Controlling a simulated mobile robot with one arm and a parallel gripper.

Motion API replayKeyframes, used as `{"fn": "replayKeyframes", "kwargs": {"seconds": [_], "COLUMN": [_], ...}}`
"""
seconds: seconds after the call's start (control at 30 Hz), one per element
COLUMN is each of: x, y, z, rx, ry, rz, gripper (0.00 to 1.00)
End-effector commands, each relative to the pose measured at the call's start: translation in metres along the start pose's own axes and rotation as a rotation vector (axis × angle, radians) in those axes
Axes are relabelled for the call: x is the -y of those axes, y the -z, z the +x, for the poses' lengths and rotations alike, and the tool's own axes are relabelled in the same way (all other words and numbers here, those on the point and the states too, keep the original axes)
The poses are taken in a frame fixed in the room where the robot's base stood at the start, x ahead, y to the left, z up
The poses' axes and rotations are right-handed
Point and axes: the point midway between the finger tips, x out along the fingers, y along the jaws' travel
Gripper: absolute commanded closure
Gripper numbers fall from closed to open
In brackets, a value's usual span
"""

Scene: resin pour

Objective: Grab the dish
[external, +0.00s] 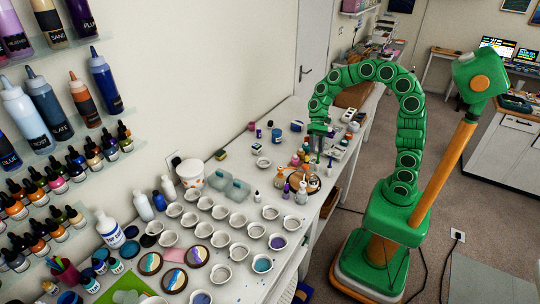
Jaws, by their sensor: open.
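My gripper (319,155) hangs pointing down over the white table (238,276), above its far half. It is open, and I see nothing held in it. Several small white dishes (238,221) stand in rows on the near half of the table. One lone white dish (263,162) stands left of my gripper, apart from it. Some dishes in the rows hold coloured contents, such as a teal one (262,265) and a purple one (277,242). Which dish is meant cannot be told. My gripper partly hides what lies behind it.
Several small bottles (302,194) stand on a round tray just below my gripper. A white tub (190,174) and blue-grey moulds (229,188) stand near the wall. Wall shelves (60,155) with bottles are at left. Round coasters (174,279) lie near the front.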

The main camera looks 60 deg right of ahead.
Motion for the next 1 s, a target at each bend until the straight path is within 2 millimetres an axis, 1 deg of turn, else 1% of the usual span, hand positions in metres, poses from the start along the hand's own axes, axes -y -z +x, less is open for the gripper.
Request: {"fn": "replayKeyframes", "kwargs": {"seconds": [0.03,0.3,0.5,0.8,1.0], "x": [0.005,0.033,0.048,0.062,0.065], "y": [0.011,0.060,0.099,0.162,0.207], "z": [0.001,-0.001,0.000,0.001,0.003], "rx": [0.013,0.075,0.121,0.188,0.225], "ry": [0.018,0.127,0.202,0.315,0.386], "rz": [0.018,0.119,0.196,0.314,0.394], "gripper": [0.54,0.54,0.54,0.54,0.54]}}
